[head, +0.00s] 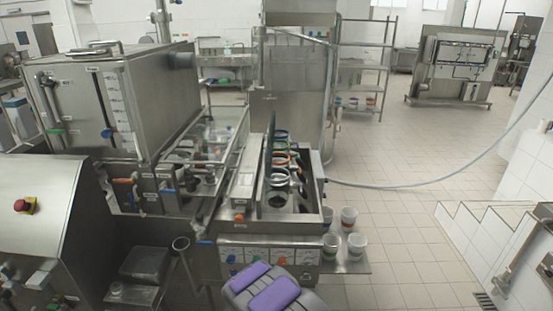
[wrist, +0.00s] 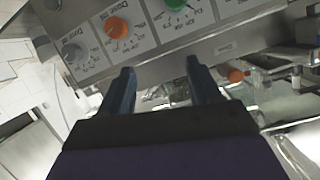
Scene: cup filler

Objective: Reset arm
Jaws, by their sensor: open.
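My gripper shows in the wrist view (wrist: 160,85) with its two dark fingers apart and nothing between them. It faces the control panel (wrist: 150,35) of the cup filler, which has an orange knob (wrist: 117,28), a green knob (wrist: 175,4) and a grey knob (wrist: 72,51). In the head view my purple-topped arm is folded low at the bottom centre, in front of the filler's panel (head: 270,254). The fingers cannot be made out in that view.
Several cups (head: 349,216) stand on a side shelf (head: 350,266) right of the filler. A steel tank machine (head: 120,95) stands at the left, with a red button (head: 24,206) nearer. A hose (head: 420,184) hangs across the right. White steps (head: 490,235) stand at the right; tiled floor between is clear.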

